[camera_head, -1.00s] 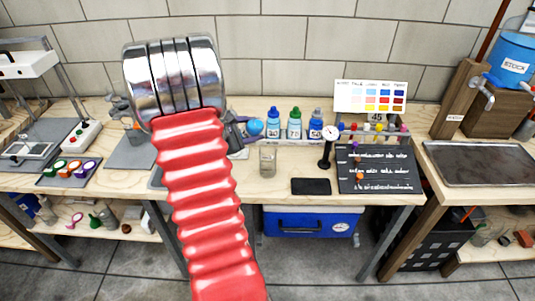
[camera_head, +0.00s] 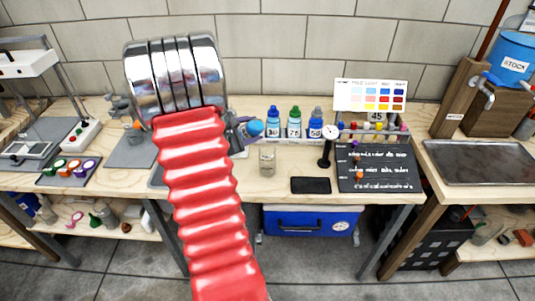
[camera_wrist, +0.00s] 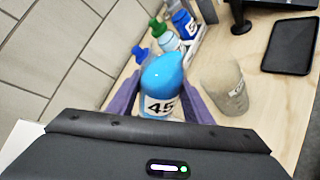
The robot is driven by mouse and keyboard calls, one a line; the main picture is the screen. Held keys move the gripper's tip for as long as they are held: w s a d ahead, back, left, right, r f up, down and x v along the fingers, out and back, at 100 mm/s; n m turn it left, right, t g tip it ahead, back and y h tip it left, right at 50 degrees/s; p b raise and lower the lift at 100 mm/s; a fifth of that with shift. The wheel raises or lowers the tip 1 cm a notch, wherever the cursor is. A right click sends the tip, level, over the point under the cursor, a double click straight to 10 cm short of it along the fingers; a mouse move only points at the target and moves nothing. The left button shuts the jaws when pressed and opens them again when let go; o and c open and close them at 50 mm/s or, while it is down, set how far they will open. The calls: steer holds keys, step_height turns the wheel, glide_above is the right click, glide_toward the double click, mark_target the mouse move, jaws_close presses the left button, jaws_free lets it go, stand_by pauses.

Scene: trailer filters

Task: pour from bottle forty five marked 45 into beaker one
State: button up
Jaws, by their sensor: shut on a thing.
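Bottle forty five (camera_wrist: 160,90) has a blue top and a white label reading 45. My gripper (camera_wrist: 157,108), with purple fingers, is shut on it. In the head view the bottle (camera_head: 256,128) shows as a blue tip beside my arm, tilted toward the right, with its body mostly hidden. Beaker one (camera_head: 267,158) is a small clear glass vessel upright on the bench, just below and right of the bottle's tip. In the wrist view the beaker (camera_wrist: 228,86) stands right of the bottle, apart from it. I cannot tell whether it holds liquid.
Several other bottles (camera_head: 294,123) stand in a row behind the beaker. A black dial stand (camera_head: 326,150), a dark pad (camera_head: 310,185) and a written black board (camera_head: 380,168) lie to the right. A colour chart (camera_head: 371,96) stands at the back.

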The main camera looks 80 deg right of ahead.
steer(key=shift+w+d+r+m+t+h+p, duration=0.15)
steer(key=shift+r+m+t+h+p, duration=0.25)
steer(key=shift+m, duration=0.3)
stand_by(0.8)
steer(key=shift+w+f+m+h+p, duration=0.1)
steer(key=shift+f+m+h+p, duration=0.3)
steer(key=shift+f, duration=0.55)
stand_by(0.5)
steer(key=shift+r+m+t+p, duration=0.4)
steer(key=shift+r+m, duration=0.1)
steer(key=shift+m, duration=0.2)
stand_by(0.8)
steer(key=shift+s+r+m+t+h+p, duration=0.3)
steer(key=shift+r+m+h+p, duration=0.2)
steer(key=shift+m+h, duration=0.1)
stand_by(1.5)
steer(key=shift+a+r+m+p, duration=0.2)
steer(key=shift+r+m+p, duration=0.1)
steer(key=shift+m+p, duration=0.15)
stand_by(1.0)
